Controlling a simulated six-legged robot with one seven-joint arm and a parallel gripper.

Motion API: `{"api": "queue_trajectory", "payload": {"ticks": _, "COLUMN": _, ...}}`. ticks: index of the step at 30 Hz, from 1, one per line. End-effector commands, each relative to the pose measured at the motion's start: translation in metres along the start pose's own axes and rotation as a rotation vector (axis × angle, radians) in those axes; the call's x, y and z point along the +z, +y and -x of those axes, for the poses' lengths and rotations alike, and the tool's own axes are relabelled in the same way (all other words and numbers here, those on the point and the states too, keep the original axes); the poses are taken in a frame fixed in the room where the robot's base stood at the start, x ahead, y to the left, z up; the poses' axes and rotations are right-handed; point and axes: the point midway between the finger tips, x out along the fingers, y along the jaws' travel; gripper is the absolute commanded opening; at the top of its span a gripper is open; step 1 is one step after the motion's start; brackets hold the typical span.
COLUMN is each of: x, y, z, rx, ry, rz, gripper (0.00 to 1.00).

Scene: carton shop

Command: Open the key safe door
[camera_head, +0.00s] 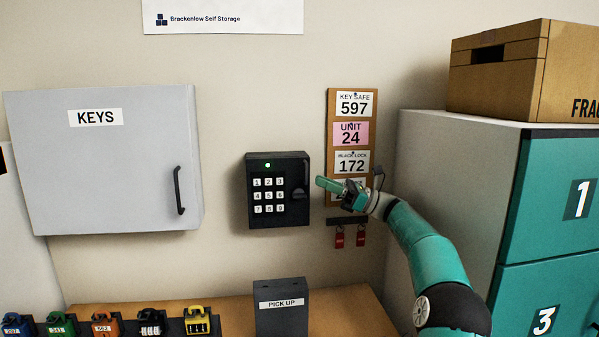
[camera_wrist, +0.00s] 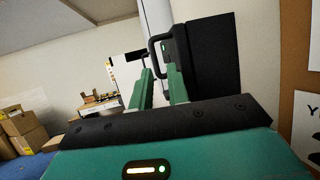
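The key safe (camera_head: 262,215) is a black wall box with a white number keypad (camera_head: 269,195) and a lit green light (camera_head: 268,165). Its door looks shut. A dark handle (camera_head: 300,192) is at the door's right side; in the wrist view the black handle (camera_wrist: 152,52) stands out from the safe (camera_wrist: 215,65), just beyond my fingertips. My gripper (camera_head: 320,183) is just right of the safe, pointing left at the handle. In the wrist view the two green fingers of my gripper (camera_wrist: 160,72) are apart with nothing seen gripped; I cannot tell whether they touch the handle.
A notice board (camera_head: 332,140) with code cards, 597 for the key safe, hangs behind my gripper. Red tags (camera_head: 339,237) hang below. A grey KEYS cabinet (camera_head: 100,165) is left. A PICK UP box (camera_head: 281,315) and padlocks (camera_head: 104,326) stand below. Teal lockers (camera_head: 545,220) are right.

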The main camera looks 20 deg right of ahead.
Motion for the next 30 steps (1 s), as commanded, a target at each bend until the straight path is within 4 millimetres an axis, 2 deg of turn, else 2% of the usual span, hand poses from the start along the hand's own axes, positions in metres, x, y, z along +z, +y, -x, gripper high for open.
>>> {"api": "queue_trajectory", "payload": {"ticks": 5, "x": 0.002, "y": 0.004, "z": -0.010, "rx": 0.002, "ry": 0.000, "rz": 0.002, "gripper": 0.17}}
{"api": "queue_trajectory", "payload": {"ticks": 15, "x": 0.001, "y": 0.005, "z": -0.062, "rx": 0.003, "ry": 0.000, "rz": 0.001, "gripper": 0.17}}
{"api": "queue_trajectory", "payload": {"ticks": 18, "x": 0.001, "y": 0.004, "z": -0.070, "rx": 0.002, "ry": 0.000, "rz": 0.001, "gripper": 0.17}}
{"api": "queue_trajectory", "payload": {"ticks": 28, "x": 0.001, "y": 0.002, "z": -0.075, "rx": 0.001, "ry": -0.001, "rz": 0.001, "gripper": 0.17}}
{"api": "queue_trajectory", "payload": {"ticks": 30, "x": 0.001, "y": 0.002, "z": -0.075, "rx": 0.000, "ry": -0.001, "rz": 0.002, "gripper": 0.03}}
